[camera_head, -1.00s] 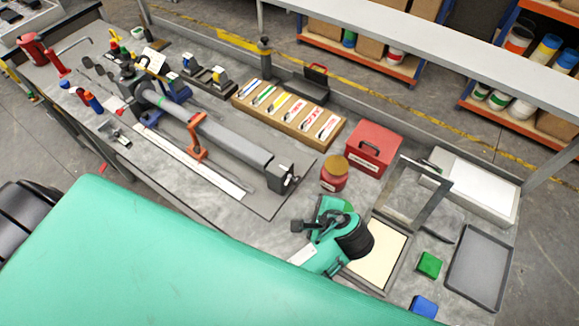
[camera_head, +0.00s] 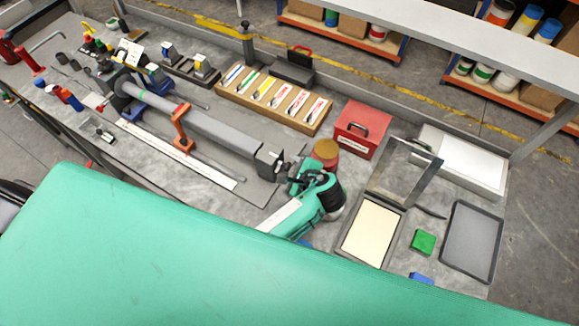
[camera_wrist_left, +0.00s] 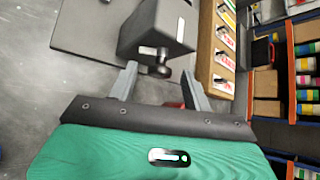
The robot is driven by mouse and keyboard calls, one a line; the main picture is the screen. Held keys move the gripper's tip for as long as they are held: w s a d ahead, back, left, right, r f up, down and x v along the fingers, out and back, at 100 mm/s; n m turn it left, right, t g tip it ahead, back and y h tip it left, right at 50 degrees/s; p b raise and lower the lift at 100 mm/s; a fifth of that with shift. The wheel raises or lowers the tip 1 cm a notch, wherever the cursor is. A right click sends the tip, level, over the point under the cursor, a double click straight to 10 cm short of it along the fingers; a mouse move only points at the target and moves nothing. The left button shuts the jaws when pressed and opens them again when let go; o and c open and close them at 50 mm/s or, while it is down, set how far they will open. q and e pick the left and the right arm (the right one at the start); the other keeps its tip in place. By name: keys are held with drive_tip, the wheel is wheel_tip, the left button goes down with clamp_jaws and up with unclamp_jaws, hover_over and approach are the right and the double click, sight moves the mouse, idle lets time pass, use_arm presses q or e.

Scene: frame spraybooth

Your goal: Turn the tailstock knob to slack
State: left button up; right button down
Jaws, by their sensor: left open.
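The tailstock is a dark grey block (camera_head: 268,160) at the right end of the long grey bar fixture (camera_head: 210,128) in the head view. In the left wrist view the tailstock (camera_wrist_left: 150,30) fills the top middle, and its small dark knob (camera_wrist_left: 160,68) on a short stem shows below it. My left gripper (camera_head: 285,172), on a green arm, is right beside the tailstock's end. In the left wrist view my left gripper (camera_wrist_left: 159,78) is open, with one finger on either side of the knob. No finger clearly touches it. My right gripper is not in view.
A red jar with a tan lid (camera_head: 326,153) stands close behind my left gripper. A red box (camera_head: 361,128) and a wooden rack of marked cards (camera_head: 272,97) are farther back. A framed cream panel (camera_head: 368,231) and a grey tray (camera_head: 473,240) lie to the right.

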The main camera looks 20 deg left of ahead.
use_arm(q)
drive_tip(key=shift+w+a+f, duration=0.35)
drive_tip(key=shift+a+f, duration=0.05)
drive_tip(key=shift+a, duration=0.1)
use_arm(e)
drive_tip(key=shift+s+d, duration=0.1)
use_arm(q)
drive_tip(key=shift+d, duration=0.1)
drive_tip(key=c, duration=1)
drive_tip(key=shift+o, duration=0.2)
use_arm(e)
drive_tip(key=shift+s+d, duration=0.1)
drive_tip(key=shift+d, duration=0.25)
use_arm(q)
drive_tip(key=shift+s+f, duration=0.1)
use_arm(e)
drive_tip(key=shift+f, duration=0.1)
